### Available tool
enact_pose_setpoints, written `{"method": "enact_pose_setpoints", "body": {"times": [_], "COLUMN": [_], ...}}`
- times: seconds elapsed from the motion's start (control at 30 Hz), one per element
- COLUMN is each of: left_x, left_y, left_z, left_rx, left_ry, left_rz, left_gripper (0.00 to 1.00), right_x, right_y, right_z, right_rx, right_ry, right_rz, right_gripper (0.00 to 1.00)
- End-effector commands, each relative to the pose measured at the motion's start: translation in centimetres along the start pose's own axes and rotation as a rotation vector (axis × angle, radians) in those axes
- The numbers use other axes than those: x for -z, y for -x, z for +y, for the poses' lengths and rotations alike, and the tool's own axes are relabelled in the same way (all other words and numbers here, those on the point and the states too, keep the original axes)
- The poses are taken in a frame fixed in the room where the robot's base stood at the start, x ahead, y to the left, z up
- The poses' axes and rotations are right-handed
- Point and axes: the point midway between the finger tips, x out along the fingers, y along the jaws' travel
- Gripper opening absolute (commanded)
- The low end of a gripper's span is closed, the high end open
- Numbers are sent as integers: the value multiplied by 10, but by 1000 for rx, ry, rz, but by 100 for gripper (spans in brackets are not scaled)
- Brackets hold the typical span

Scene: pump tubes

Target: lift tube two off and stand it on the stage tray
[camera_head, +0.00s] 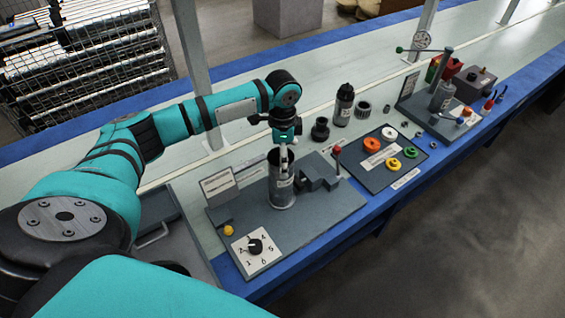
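A grey metal tube (283,191) with a pale label stands upright on a grey station board (325,212) in the middle of the view. The label is too small to read, so I cannot tell whether it is tube two. My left gripper (285,154) points down at the tube's dark top. Its fingers are small and partly merge with the top, so neither their opening nor any contact is clear. A dark tray (358,172) to the right holds orange, yellow and white rings and a pale label; I cannot tell if it is the stage tray. My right gripper is out of view.
A numbered dial (256,247) and a yellow knob (228,230) are at the board's front left. Grey blocks (318,174) and a red-knobbed lever (338,158) stand right of the tube. A black bottle (344,104) and dark fittings stand behind. A lever press (441,94) is farther right.

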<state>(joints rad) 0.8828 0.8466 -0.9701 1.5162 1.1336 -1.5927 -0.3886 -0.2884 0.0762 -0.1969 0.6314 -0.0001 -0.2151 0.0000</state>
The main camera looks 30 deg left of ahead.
Motion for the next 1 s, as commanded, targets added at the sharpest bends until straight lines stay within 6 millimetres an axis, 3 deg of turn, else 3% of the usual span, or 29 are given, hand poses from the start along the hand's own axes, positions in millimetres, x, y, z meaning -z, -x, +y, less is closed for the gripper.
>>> {"method": "enact_pose_setpoints", "body": {"times": [0.23, 0.43, 0.63, 1.0], "left_x": [0, 0, 0, 0], "left_y": [-30, -36, -36, -36], "left_z": [0, 0, 0, 0], "left_rx": [-1, 0, 0, 0], "left_ry": [0, 0, 0, 0], "left_rz": [1, 0, 0, 1], "left_gripper": [100, 100, 99, 50], "right_x": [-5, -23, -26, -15], "right_y": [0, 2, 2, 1], "right_z": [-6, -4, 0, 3], "right_rx": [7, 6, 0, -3], "right_ry": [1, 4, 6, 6], "right_rz": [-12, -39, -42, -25], "right_gripper": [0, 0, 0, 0]}}
